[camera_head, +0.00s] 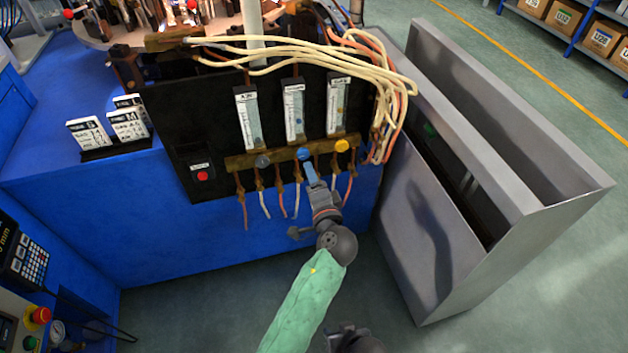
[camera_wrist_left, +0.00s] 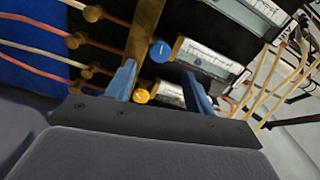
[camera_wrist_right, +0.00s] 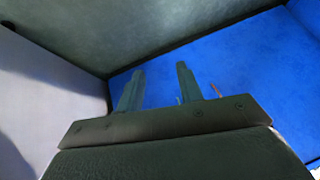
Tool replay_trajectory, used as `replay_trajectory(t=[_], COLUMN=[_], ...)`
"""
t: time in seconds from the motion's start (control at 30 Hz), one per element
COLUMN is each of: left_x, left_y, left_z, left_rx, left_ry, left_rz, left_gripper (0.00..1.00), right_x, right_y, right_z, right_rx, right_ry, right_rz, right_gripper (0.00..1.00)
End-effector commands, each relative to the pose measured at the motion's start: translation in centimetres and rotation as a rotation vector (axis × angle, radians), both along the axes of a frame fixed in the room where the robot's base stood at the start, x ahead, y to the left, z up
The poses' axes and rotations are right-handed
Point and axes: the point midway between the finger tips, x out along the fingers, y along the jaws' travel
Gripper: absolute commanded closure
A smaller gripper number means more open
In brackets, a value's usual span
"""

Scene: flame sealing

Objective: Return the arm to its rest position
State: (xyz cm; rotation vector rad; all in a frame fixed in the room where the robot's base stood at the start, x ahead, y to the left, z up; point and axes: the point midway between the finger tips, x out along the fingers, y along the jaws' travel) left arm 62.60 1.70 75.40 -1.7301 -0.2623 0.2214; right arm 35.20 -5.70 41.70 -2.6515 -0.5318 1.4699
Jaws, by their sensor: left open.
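My left gripper (camera_head: 310,172) is at the front of the black gas panel (camera_head: 222,130), just below the blue knob (camera_head: 304,153). In the left wrist view its two blue fingers (camera_wrist_left: 160,83) are apart with nothing held. The blue knob (camera_wrist_left: 161,52) shows beyond the fingertips, and the yellow knob (camera_wrist_left: 141,96) shows between the fingers. I cannot tell whether a finger touches a knob. My right gripper (camera_wrist_right: 158,82) is open and empty in the right wrist view, facing the blue cabinet side (camera_wrist_right: 235,75). Its fingers are not visible in the head view.
A grey metal bin (camera_head: 440,230) stands on the floor to the right. Pale and orange hoses (camera_head: 395,95) hang off the panel's right side. A red button (camera_head: 202,176) and label cards (camera_head: 90,133) are at the left. Open floor (camera_head: 200,310) lies in front of the blue cabinet.

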Motion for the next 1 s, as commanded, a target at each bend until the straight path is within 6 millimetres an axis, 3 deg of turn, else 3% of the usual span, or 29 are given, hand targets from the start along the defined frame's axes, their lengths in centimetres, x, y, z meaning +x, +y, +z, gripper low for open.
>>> replay_trajectory(t=[0.33, 0.57, 0.77, 1.0], left_x=[0.0, -0.2, -0.8, -2.3], left_y=[0.0, 0.4, 1.3, 2.5], left_z=[0.0, -0.3, -2.6, -5.0], left_rx=[0.0, -0.045, -0.238, -0.57], left_ry=[0.0, 0.001, 0.093, 0.263], left_rz=[0.0, 0.025, 0.086, 0.157], left_gripper=[0.46, 0.46, 0.46, 0.46], right_x=[0.6, -0.8, -2.5, -3.9], right_y=[0.1, -0.1, -0.5, -1.7], right_z=[0.1, -0.7, -1.2, 1.0], right_rx=[0.002, -0.009, -0.046, -0.096], right_ry=[-0.01, 0.032, 0.14, 0.251], right_rz=[-0.001, 0.005, 0.033, 0.059], right_gripper=[0.64, 0.64, 0.64, 0.64])
